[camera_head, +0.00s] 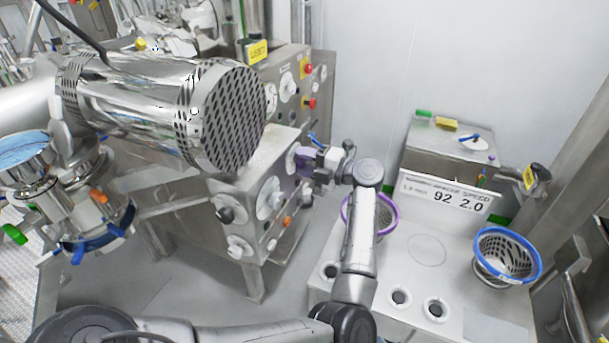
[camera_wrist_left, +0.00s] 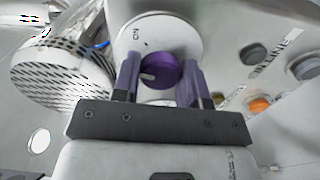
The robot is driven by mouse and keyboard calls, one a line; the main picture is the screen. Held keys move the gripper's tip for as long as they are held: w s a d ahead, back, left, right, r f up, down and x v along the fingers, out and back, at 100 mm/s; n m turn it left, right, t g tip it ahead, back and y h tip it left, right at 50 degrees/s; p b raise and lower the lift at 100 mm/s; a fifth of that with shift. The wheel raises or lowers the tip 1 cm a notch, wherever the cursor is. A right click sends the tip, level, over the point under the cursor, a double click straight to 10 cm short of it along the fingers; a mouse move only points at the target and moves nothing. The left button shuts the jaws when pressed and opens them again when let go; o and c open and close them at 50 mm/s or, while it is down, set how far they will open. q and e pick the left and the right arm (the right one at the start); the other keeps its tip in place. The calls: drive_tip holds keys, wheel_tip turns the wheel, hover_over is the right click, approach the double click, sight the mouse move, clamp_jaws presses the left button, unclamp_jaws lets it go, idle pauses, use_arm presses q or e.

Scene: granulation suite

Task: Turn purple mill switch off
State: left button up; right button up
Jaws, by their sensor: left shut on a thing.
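The purple mill switch (camera_wrist_left: 160,71) is a round purple knob on a pale round plate, with a light pointer mark on its left side in the left wrist view. In the head view the purple knob (camera_head: 301,160) shows on the front of a steel control box. My left gripper (camera_head: 312,163) is at the knob, and in the left wrist view its two fingers (camera_wrist_left: 159,80) stand on either side of it, shut on it. Part of the plate is hidden behind the fingers. My right gripper is not in view.
A large perforated steel motor (camera_head: 236,115) overhangs left of the box. Other knobs and an orange button (camera_head: 287,221) sit on the panel below. A white bench (camera_head: 410,290) at right holds a purple-rimmed basket and a blue-rimmed basket (camera_head: 508,252).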

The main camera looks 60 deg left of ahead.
use_arm(q)
drive_tip(key=n+b, duration=0.3)
drive_tip(key=b, duration=0.1)
drive_tip(key=n+b, duration=0.3)
drive_tip(key=b, duration=0.1)
drive_tip(key=n+b, duration=0.2)
drive_tip(key=b, duration=0.2)
drive_tip(key=shift+f+n, duration=0.3)
drive_tip(key=shift+n, duration=0.1)
drive_tip(key=shift+r+n+b, duration=0.25)
drive_tip(key=shift+n+b, duration=1.05)
drive_tip(key=shift+b, duration=0.15)
drive_tip(key=o, duration=0.9)
drive_tip(key=shift+o, duration=0.2)
drive_tip(key=v, duration=1.4)
drive_tip(key=shift+p, duration=0.4)
drive_tip(key=shift+r, duration=0.1)
